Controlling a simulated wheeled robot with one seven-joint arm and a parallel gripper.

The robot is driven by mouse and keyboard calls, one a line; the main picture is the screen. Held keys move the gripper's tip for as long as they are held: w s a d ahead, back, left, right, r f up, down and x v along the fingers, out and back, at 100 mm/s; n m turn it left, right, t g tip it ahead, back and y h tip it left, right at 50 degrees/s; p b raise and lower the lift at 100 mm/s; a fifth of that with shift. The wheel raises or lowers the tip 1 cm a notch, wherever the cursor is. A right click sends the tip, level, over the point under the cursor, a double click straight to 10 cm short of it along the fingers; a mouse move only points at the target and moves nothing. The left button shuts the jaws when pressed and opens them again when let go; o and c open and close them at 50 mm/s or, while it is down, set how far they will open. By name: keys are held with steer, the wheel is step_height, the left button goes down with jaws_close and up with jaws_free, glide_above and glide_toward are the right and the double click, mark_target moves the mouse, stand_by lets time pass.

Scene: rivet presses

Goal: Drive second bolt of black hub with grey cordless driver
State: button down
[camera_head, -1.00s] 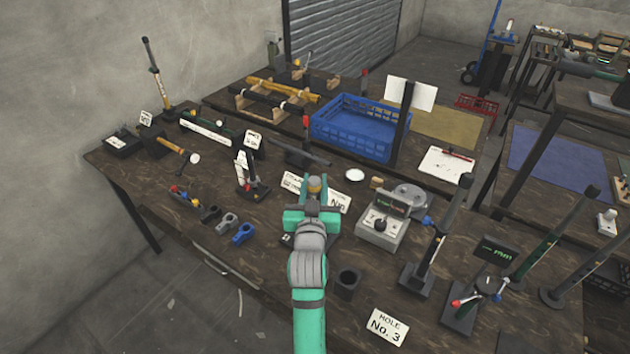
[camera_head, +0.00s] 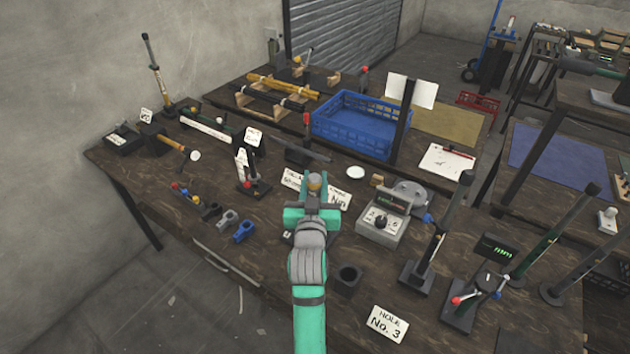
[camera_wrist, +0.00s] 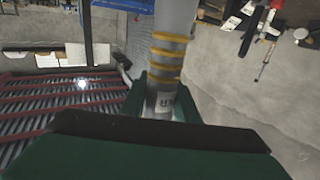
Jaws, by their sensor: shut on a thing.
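My gripper (camera_head: 314,203) is over the middle of the near bench, shut on a grey cylinder with yellow rings (camera_wrist: 172,50), which looks like the grey driver. In the wrist view my gripper's green fingers (camera_wrist: 162,108) sit on either side of it, and a small label shows low on it. In the head view only its grey and yellow top (camera_head: 314,183) shows above the gripper. Its lower end and what lies under it are hidden by my arm. A dark block with a round hole (camera_head: 347,279) stands right of my arm; I cannot tell whether it is the black hub. No bolt can be made out.
A grey box with a knob (camera_head: 380,222) and an upright lever tool (camera_head: 436,240) stand to the right. Small black, grey and blue clamps (camera_head: 243,232) lie to the left. A blue crate (camera_head: 352,125) is behind. A "Hole No. 3" card (camera_head: 387,324) lies in front.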

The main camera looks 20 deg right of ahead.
steer(key=shift+f, duration=1.25)
stand_by(1.8)
steer(key=shift+r, duration=0.15)
stand_by(1.1)
